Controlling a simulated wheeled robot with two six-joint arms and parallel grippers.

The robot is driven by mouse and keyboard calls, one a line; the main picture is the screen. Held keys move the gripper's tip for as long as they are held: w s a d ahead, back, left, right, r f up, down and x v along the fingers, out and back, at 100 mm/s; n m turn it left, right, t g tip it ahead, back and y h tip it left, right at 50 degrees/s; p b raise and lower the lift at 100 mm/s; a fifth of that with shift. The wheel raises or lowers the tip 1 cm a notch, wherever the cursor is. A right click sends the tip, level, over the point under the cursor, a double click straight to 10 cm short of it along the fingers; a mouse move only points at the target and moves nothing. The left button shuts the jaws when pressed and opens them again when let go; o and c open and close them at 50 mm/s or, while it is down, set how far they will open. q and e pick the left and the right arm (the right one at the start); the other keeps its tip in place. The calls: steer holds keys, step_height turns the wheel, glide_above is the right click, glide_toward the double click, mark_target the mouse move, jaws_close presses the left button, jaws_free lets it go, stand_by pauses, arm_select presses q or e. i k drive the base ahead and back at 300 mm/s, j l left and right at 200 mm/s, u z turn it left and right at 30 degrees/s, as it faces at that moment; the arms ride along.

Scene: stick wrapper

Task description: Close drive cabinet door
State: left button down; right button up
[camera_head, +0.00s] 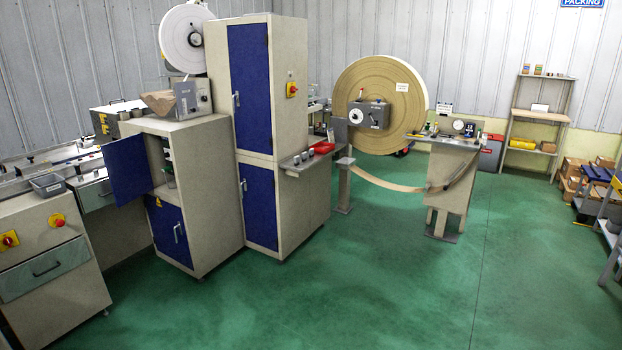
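A low beige cabinet (208,142) stands left of the middle. Its upper blue door (127,172) is swung open to the left, and the opening shows dark fittings and a greenish item (169,177) inside. Its lower blue door (169,231) with a grey handle is shut. A tall beige cabinet (289,130) stands right beside it, with an upper blue door (249,92) and a lower blue door (259,207), both shut. No label shows which one is the drive cabinet. Neither of my grippers is in view.
A machine bench with a grey drawer (45,268) and red buttons stands at the left, close to the open door. A big paper roll (380,103) and a pedestal machine (452,185) stand further back. The green floor (330,290) in front is clear.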

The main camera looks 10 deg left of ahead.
mark_target(126, 161)
steer(key=i+j+u, duration=0.25)
steer(key=i+u, duration=0.7)
steer(key=i, duration=0.15)
steer(key=i+l+u, duration=0.1)
steer(key=i+u, duration=0.4)
steer(key=i+l+u, duration=0.45)
steer(key=i, duration=0.15)
steer(key=j, duration=0.1)
